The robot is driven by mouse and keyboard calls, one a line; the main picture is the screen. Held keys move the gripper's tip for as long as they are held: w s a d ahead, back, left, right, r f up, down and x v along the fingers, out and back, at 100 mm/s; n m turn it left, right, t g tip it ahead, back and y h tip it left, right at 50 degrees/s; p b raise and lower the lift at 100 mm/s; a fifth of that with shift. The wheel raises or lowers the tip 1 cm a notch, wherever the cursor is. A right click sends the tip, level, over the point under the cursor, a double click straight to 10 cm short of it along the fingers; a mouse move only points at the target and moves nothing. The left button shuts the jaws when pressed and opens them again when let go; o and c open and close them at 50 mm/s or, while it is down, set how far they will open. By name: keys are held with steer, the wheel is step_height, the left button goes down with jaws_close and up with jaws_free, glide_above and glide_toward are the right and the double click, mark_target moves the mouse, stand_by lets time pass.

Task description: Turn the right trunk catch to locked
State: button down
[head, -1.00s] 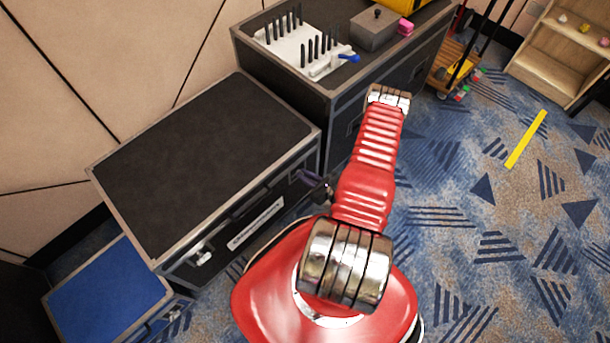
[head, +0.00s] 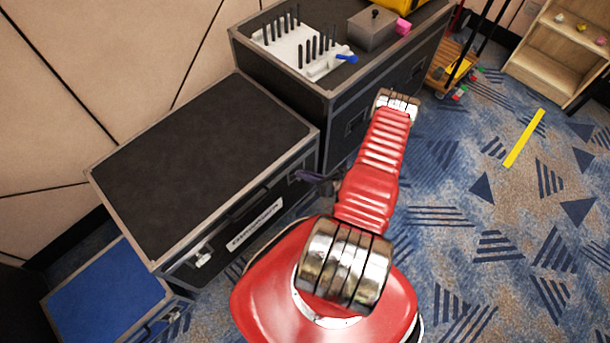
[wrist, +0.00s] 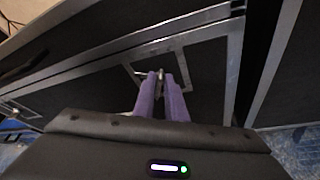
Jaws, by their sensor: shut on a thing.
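The black trunk (head: 200,160) with metal edges stands left of my red arm. Its right catch (wrist: 160,74) is a small metal piece in a recessed plate on the trunk's front, in the wrist view. My gripper (wrist: 163,84) has purple fingers close together, shut on the catch. In the head view my gripper (head: 308,176) shows at the right end of the trunk's front. The fingers hide most of the catch, so its turn angle cannot be told. The left catch (head: 203,258) shows on the same front face.
A taller black case (head: 345,85) stands behind, with a white rack (head: 300,50), a grey box (head: 372,30) and a pink block on top. A blue-topped case (head: 105,295) stands at front left. Patterned carpet (head: 500,240) is open on the right.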

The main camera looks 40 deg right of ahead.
steer(key=m+t+y, duration=0.1)
steer(key=m, duration=0.2)
steer(key=d+f+m+t+y, duration=0.1)
steer(key=m, duration=0.2)
steer(key=f+m+y, duration=0.1)
steer(key=m+y, duration=0.1)
steer(key=m, duration=0.1)
steer(key=shift+w+d+m+t, duration=0.15)
steer(key=shift+w+m+t, duration=0.15)
steer(key=shift+t, duration=0.1)
stand_by(0.4)
steer(key=c, duration=2)
jaws_free()
steer(key=shift+o, duration=0.3)
steer(key=shift+s, duration=0.1)
steer(key=shift+s, duration=0.1)
steer(key=v, duration=1.3)
steer(key=shift+s+d, duration=0.25)
steer(key=shift+s, duration=0.05)
